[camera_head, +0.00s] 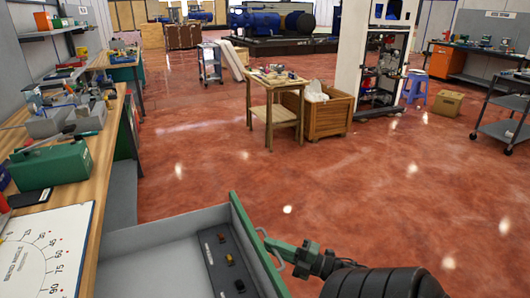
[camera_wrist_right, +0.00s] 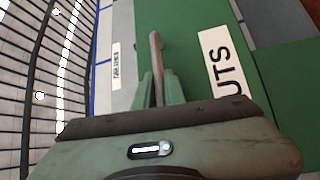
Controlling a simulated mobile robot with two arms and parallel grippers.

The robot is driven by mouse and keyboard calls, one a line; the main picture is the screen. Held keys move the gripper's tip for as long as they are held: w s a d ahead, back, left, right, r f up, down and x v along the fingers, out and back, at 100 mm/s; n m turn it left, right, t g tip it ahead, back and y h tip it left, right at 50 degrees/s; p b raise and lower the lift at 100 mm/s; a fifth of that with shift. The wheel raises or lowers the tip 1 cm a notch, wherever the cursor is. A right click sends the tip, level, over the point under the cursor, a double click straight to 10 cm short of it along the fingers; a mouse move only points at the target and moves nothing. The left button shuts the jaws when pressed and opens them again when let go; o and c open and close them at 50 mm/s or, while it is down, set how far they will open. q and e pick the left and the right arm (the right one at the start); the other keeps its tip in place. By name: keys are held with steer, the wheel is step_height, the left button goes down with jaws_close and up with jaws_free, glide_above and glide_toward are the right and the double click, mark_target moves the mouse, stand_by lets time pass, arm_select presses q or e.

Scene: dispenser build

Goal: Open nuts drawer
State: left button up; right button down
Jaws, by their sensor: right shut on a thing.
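The nuts drawer has a green front (camera_head: 258,250) and stands pulled out, its grey inside (camera_head: 165,262) showing at the bottom of the head view. In the right wrist view its green face (camera_wrist_right: 185,50) carries a white label (camera_wrist_right: 226,62) reading "UTS", the rest cut off. A metal bar handle (camera_wrist_right: 156,60) stands on this face, between my right gripper's fingers. My right gripper (camera_head: 284,252) is shut on the handle, at the outer side of the drawer front. My left gripper is in neither view.
A dark strip with small parts (camera_head: 228,262) lies in the drawer. A workbench (camera_head: 92,190) with a green box (camera_head: 50,165) and an angle-scale board (camera_head: 45,255) runs along the left. Open red floor (camera_head: 330,200) lies beyond the drawer front.

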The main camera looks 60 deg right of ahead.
stand_by(0.3)
steer(key=c, duration=1.5)
jaws_free()
steer(key=b+v, duration=0.1)
steer(key=v, duration=0.7)
steer(key=shift+w+d+f, duration=0.1)
